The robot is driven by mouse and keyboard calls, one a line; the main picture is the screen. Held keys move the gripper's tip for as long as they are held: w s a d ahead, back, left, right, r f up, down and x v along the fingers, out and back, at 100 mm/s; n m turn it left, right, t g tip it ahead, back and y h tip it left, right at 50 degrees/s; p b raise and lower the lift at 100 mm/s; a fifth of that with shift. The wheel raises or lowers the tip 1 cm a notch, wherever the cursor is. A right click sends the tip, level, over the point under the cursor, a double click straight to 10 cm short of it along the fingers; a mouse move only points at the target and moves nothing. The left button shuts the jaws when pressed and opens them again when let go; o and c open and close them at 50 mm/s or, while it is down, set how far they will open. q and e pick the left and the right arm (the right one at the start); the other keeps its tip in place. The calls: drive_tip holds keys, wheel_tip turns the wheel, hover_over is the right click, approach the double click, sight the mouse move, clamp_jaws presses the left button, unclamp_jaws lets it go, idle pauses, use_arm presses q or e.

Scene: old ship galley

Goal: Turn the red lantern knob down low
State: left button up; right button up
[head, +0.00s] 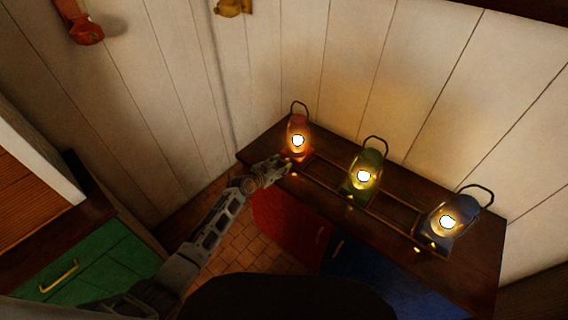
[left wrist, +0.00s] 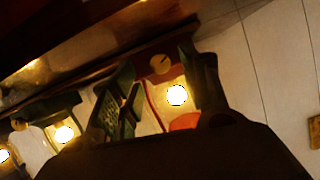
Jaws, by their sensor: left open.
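The red lantern (head: 298,127) stands lit at the left end of the dark wooden counter, upright with a bright globe. In the left wrist view, the red lantern (left wrist: 185,122) appears inverted, and its small round brass knob (left wrist: 160,64) faces me. My left gripper (head: 284,166) is at the front left of the red lantern, close to its base. It is open; in the wrist view its two dark fingers lie on either side of the knob, with a gap to each. I cannot tell how far the knob is in depth. My right gripper is out of view.
A lit green lantern (head: 368,163) and a lit blue lantern (head: 463,218) stand farther right on the counter (head: 482,262). The panelled wall is close behind. A green cabinet (head: 105,262) is at lower left.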

sight(286, 161)
use_arm(q)
drive_tip(key=shift+x, duration=1.65)
clamp_jaws()
